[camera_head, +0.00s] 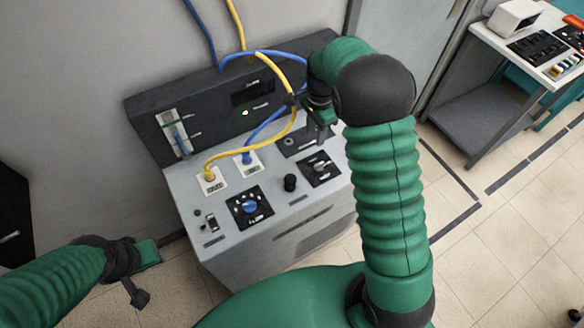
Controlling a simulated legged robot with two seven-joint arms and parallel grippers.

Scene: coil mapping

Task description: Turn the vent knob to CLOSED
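The grey console (270,228) stands against the wall with several controls on its sloped top. A blue knob (250,207) sits on a black dial plate at the front left. A small black knob (290,183) stands to its right, and a dark knob (320,167) sits on another black plate further right. The labels are too small to read, so I cannot tell which is the vent knob. My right gripper (316,118) hangs over the console's back right, above and behind the knobs, partly hidden by its arm. My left gripper (146,274) is left of the console, away from it.
A yellow hose (293,113) and a blue hose (262,131) arch across the console to ports, close to my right gripper. A gauge (175,133) is on the upright back panel. A side table (530,55) stands at the far right. Floor between is clear.

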